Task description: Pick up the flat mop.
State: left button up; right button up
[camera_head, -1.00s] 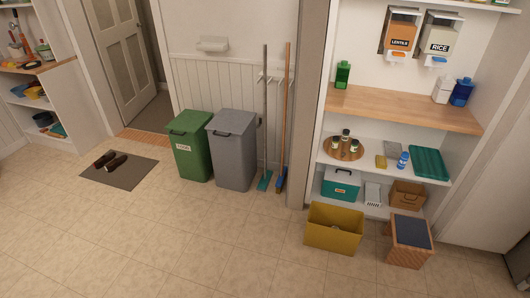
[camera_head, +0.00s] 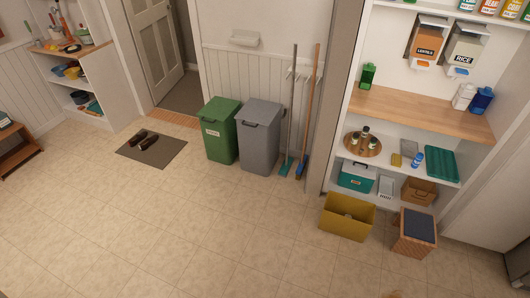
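Two long-handled tools stand upright against the white panelled wall, right of the grey bin. One has a grey handle (camera_head: 292,105) and a teal head on the floor; it looks like the flat mop, though the head is too small to be sure. The other, a broom-like tool (camera_head: 310,110), has an orange-brown handle and a blue head, close on its right. Both handles pass a small white wall rack (camera_head: 300,74). Neither of my grippers is in view.
A green bin (camera_head: 220,130) and a grey bin (camera_head: 259,137) stand left of the tools. A shelf unit (camera_head: 408,112) is on the right, with a yellow box (camera_head: 347,217) and a wooden stool (camera_head: 414,232) before it. A dark mat (camera_head: 152,149) lies left. The tiled floor ahead is clear.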

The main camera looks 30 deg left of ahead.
aim_at(284, 170)
jog(key=u, duration=0.75)
jog(key=i, duration=0.75)
jog(key=u, duration=0.65)
jog(key=i, duration=0.8)
jog(key=z, duration=0.7)
jog(key=i, duration=0.85)
jog(key=z, duration=0.75)
